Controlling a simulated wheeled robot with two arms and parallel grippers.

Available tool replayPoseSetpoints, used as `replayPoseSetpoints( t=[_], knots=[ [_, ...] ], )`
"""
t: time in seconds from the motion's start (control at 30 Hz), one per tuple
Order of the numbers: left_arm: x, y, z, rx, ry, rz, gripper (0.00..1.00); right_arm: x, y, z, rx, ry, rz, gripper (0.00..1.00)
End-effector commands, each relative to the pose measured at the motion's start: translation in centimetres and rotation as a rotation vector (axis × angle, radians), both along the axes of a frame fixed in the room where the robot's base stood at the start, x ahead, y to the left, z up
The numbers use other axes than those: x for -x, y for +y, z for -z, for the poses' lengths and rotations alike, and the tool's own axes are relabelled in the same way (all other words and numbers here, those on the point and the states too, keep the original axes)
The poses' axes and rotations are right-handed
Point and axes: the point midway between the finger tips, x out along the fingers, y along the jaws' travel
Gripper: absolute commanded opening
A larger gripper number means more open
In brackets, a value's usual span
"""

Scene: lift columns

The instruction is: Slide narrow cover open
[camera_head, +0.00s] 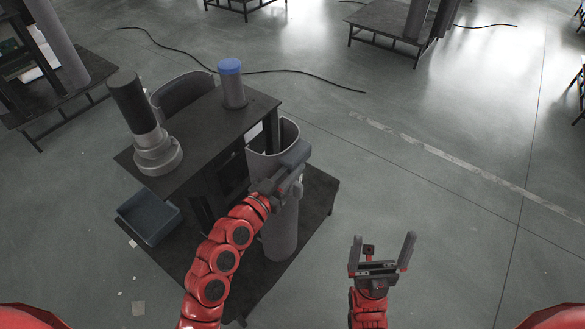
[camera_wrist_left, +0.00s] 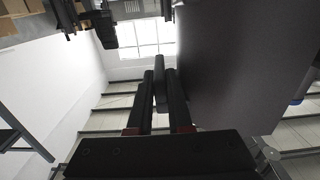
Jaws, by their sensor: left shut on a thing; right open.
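A grey curved cover (camera_head: 283,232) stands upright at the right side of the black column frame; its hollow top edge (camera_head: 262,136) shows. My left gripper (camera_head: 291,170) is at the upper part of this cover, in front of it, and hides some of it. In the left wrist view the two dark fingers (camera_wrist_left: 159,100) are shut around a narrow dark piece (camera_wrist_left: 160,72), which looks like a handle of the cover. A broad dark panel (camera_wrist_left: 225,65) fills the right of that view. My right gripper (camera_head: 382,252) is open and empty, with its fingers well apart, right of the cover.
The black table top (camera_head: 205,135) carries a dark cylinder on a grey base (camera_head: 142,125) and a blue-capped grey cylinder (camera_head: 232,85). A blue-grey bin (camera_head: 150,218) is at the lower left. Another curved grey shell (camera_head: 182,92) stands behind. The floor right is clear.

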Motion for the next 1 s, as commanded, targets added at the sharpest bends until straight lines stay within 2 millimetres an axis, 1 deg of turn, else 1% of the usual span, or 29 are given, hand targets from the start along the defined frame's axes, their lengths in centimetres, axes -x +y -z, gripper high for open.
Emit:
replayPoseSetpoints(
  t=[0.43, 0.53, 0.7, 0.8, 0.97, 1.0],
  knots=[
    [0.0, 0.0, 0.0, -0.001, 0.001, 0.000, 0.00, 0.0, 0.0, 0.0, 0.000, 0.000, 0.000, 1.00],
    [0.0, 0.0, 0.2, 0.000, -0.001, 0.000, 0.00, 0.0, 0.0, 0.6, 0.000, 0.000, 0.000, 1.00],
    [-0.2, 0.3, 0.4, 0.002, -0.004, -0.004, 0.00, 0.0, 0.0, 2.3, 0.000, 0.000, 0.000, 1.00],
    [-0.2, 0.3, 0.0, 0.001, -0.001, -0.003, 0.00, 0.0, 0.0, 2.0, 0.000, 0.000, 0.000, 1.00],
    [-0.2, 0.3, 0.0, -0.001, 0.001, -0.003, 0.00, 0.0, 0.0, 1.9, 0.000, 0.000, 0.000, 1.00],
    [-0.2, 0.3, 0.0, -0.001, 0.001, -0.003, 0.23, 0.0, 0.0, 1.9, 0.000, 0.000, 0.000, 1.00]
  ],
)
